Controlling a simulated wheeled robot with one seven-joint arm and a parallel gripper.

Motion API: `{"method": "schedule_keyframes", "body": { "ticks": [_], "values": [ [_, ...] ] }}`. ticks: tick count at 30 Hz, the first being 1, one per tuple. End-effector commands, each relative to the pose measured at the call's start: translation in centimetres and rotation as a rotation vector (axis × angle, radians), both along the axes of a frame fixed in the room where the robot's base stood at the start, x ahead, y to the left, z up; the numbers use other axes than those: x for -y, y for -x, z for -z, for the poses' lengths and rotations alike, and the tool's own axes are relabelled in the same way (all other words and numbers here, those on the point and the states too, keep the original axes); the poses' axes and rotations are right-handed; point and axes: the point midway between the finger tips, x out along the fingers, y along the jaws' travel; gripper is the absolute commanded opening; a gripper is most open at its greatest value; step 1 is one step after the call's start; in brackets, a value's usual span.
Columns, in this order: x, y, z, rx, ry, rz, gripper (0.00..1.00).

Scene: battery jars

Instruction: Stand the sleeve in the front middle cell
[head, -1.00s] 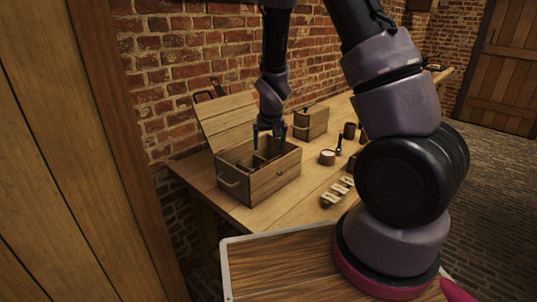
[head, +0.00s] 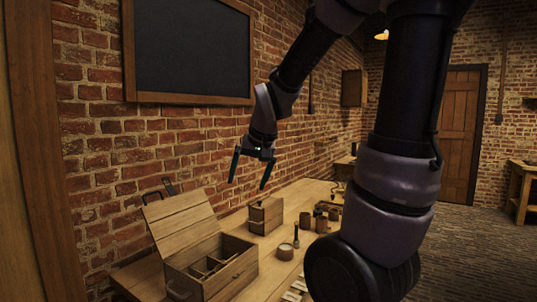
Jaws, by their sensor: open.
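A wooden box (head: 238,277) with an open, hinged lid (head: 181,224) stands on the table, divided into cells inside. The cells show only partly over the front wall. I cannot make out the sleeve for certain; any piece inside the cells is too small and dark to tell. My gripper (head: 249,184) hangs in the air, well above the box and a little to its right, against the brick wall. Its two fingers are spread wide with nothing between them.
A smaller wooden box (head: 265,216) stands behind to the right. A round pot (head: 285,252), a dark upright tool (head: 296,236) and brown jars (head: 321,223) stand farther right. A pale slotted strip (head: 294,292) lies near the lower edge. A blackboard (head: 190,50) hangs on the wall.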

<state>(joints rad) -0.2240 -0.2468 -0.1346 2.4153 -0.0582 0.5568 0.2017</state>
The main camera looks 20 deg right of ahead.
Motion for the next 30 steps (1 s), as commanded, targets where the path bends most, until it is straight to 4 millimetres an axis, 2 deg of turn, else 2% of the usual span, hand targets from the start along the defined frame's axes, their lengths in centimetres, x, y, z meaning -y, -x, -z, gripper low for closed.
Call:
{"method": "schedule_keyframes", "body": {
  "ticks": [1,6,9,12,17,30],
  "values": [
    [0.5,1.6,-2.0,0.027,-0.019,0.011,0.95],
    [1.0,7.4,-6.3,0.079,-0.059,0.023,0.95],
    [0.9,10.1,-7.7,0.102,-0.072,0.025,0.95],
    [0.7,11.9,-8.4,0.117,-0.078,0.025,0.95],
    [0.5,13.1,-8.8,0.125,-0.081,0.023,0.95],
    [0.5,13.0,-8.8,0.125,-0.081,0.023,0.95]
  ]
}}
